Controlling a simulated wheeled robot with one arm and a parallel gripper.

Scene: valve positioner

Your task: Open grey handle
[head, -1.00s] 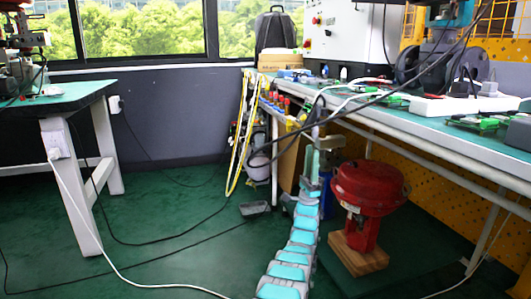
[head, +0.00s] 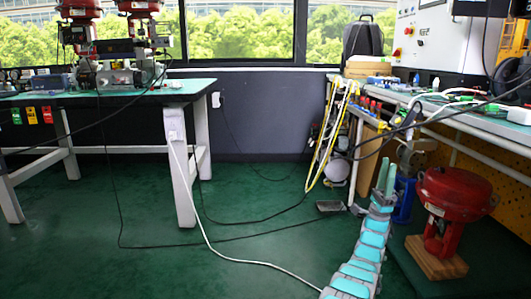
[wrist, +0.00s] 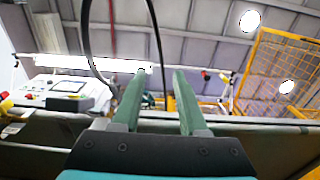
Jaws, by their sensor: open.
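I cannot make out a grey handle in either view. Two red-topped valve assemblies, one on the left (head: 80,14) and one on the right (head: 138,8), stand with grey metal fittings (head: 118,72) on the left table; small parts there are too small to tell apart. My gripper (head: 387,168) points up at the lower right of the head view, well to the right of that table. Its two green fingers also show in the wrist view (wrist: 159,85), apart, with nothing between them. The wrist view looks up toward the ceiling, and cables cross it.
The left table (head: 190,88) has white legs. A white cable (head: 205,232) and black cables lie on the green floor, which is otherwise mostly clear. A red actuator (head: 452,195) on a wooden block stands right of my arm, near the right workbench (head: 470,122).

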